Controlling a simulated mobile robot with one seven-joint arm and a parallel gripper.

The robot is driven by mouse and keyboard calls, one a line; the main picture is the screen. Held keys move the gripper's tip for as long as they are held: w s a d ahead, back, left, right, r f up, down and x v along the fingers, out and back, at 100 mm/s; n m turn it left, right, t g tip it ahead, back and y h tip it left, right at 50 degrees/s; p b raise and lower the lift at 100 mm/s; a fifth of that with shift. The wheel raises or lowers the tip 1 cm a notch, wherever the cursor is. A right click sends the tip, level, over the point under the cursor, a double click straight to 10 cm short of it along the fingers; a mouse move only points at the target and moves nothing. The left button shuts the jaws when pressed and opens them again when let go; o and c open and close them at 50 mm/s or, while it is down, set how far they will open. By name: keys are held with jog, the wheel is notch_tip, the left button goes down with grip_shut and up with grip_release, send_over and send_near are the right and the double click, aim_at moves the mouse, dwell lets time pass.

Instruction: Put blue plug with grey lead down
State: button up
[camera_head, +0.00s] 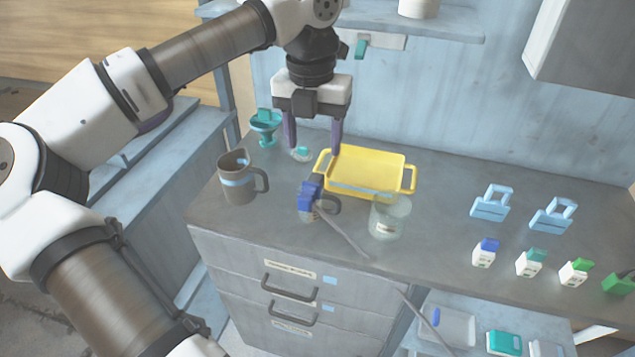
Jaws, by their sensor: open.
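The blue plug (309,192) is at the front-middle of the grey counter, at or on a small dark-handled object that is partly hidden. I cannot tell whether it rests on that object or on the counter. Its grey lead (345,238) runs down to the right towards the counter's front edge; a grey length also shows below the edge. My gripper (313,148) points down with its two purple fingers spread and nothing seen between them. It is above the plug in the picture and apart from it.
A grey jug (238,180) stands left of the plug. A yellow tray (368,172) is behind it, and a clear jar (390,217) is to its right. A teal funnel-like item (265,126) is at the back left. Light blue holders (491,204) and small cartons (484,254) stand on the right.

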send_over(312, 183)
jog(key=f, duration=0.5)
jog(key=shift+d+f+p, duration=0.2)
jog(key=shift+p, duration=0.1)
jog(key=shift+a+f+p, duration=0.15)
jog(key=shift+f+p, duration=0.35)
jog(key=shift+f, duration=0.9)
jog(key=shift+a+f+p, duration=0.1)
jog(key=shift+f+p, duration=0.35)
jog(key=shift+f, duration=0.9)
jog(key=c, duration=1.2)
jog(key=shift+r, duration=0.15)
